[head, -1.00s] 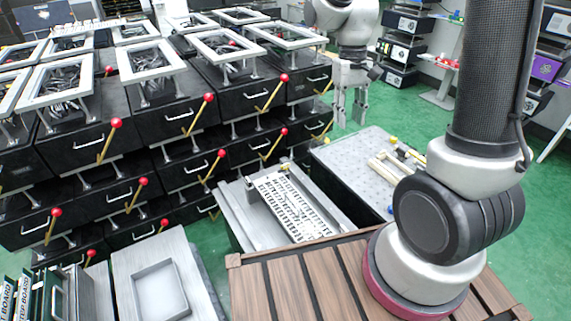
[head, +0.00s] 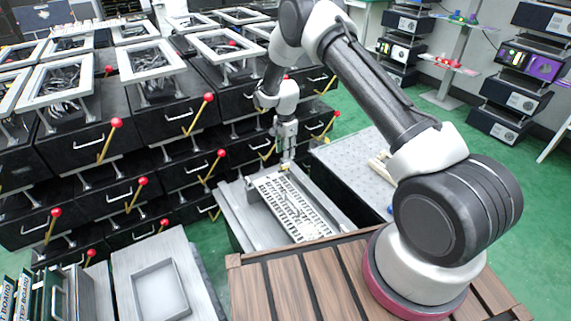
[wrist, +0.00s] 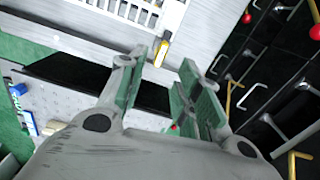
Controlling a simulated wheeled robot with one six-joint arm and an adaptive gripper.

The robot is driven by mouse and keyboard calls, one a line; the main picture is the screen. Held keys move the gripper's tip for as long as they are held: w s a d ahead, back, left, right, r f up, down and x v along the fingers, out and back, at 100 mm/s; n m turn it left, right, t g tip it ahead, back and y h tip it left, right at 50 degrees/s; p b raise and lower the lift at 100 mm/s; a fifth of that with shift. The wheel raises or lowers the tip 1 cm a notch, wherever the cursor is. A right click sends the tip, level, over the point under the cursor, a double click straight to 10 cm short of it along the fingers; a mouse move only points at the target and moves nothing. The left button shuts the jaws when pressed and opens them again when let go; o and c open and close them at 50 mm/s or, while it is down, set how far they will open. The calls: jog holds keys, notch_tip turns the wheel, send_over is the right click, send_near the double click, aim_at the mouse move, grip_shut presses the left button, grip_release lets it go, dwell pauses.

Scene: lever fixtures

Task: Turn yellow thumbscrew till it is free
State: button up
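The yellow thumbscrew (head: 284,167) is small and sits at the far end of a white slotted panel (head: 296,208) on a grey metal bench. In the wrist view the yellow thumbscrew (wrist: 162,47) shows just beyond the fingertips, near the edge of the slotted panel (wrist: 150,12). My gripper (head: 287,157) points down above that end of the panel, close to the thumbscrew. In the wrist view my gripper (wrist: 165,66) is open, with an empty gap between its green-faced fingers. Contact with the thumbscrew cannot be made out.
Black drawer units with red-knobbed yellow levers (head: 208,98) stand close on the left and behind the gripper. A light perforated table (head: 350,160) with cream-coloured pieces is to the right. A wooden slatted top (head: 300,285) lies in front. Green floor is free at the right.

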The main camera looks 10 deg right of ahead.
aim_at(286, 164)
jog(key=shift+w+m, duration=0.1)
jog(key=shift+m, duration=0.3)
jog(key=shift+f, duration=0.3)
notch_tip(286, 164, down, 7)
jog(key=shift+f, duration=0.1)
grip_shut()
